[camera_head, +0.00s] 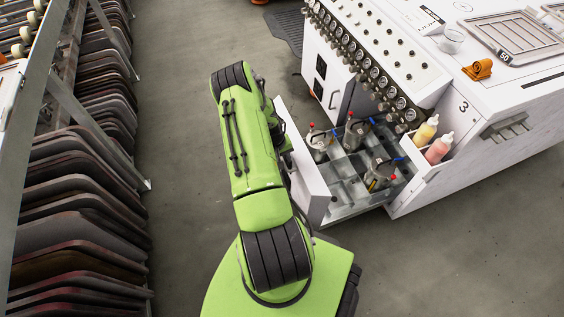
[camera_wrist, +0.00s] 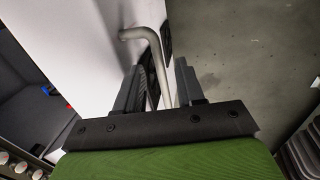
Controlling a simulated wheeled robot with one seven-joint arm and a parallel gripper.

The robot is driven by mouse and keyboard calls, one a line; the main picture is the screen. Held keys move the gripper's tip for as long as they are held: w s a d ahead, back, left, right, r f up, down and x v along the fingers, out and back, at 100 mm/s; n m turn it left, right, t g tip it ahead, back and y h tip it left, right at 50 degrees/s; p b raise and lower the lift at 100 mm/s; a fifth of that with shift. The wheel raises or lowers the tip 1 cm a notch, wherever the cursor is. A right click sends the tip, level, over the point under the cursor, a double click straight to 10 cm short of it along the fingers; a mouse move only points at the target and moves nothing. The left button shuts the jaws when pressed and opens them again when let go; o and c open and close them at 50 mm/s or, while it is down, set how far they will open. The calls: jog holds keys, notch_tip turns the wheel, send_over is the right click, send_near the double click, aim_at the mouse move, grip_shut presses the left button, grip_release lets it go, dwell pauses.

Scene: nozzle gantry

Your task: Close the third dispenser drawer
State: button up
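The pulled-out dispenser drawer (camera_head: 346,210) has a white front panel and grey metal compartments holding several metal canisters with coloured tops. It sticks out from the white machine, where the number 3 is printed. The white drawer front (camera_wrist: 95,45) fills much of the wrist view's left side. A bent metal handle (camera_wrist: 147,35) stands out from it. In the head view my green arm reaches the drawer front and hides the handle and my fingers.
The white machine (camera_head: 475,95) has a row of round knobs along its edge. A yellow bottle (camera_head: 426,131) and a pink bottle (camera_head: 439,148) sit in a side holder. A rack of dark curved boards (camera_head: 75,220) stands at left.

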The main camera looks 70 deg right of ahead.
jog(key=shift+f, duration=0.35)
grip_shut()
jog(key=shift+s+d, duration=0.1)
jog(key=shift+s, duration=0.1)
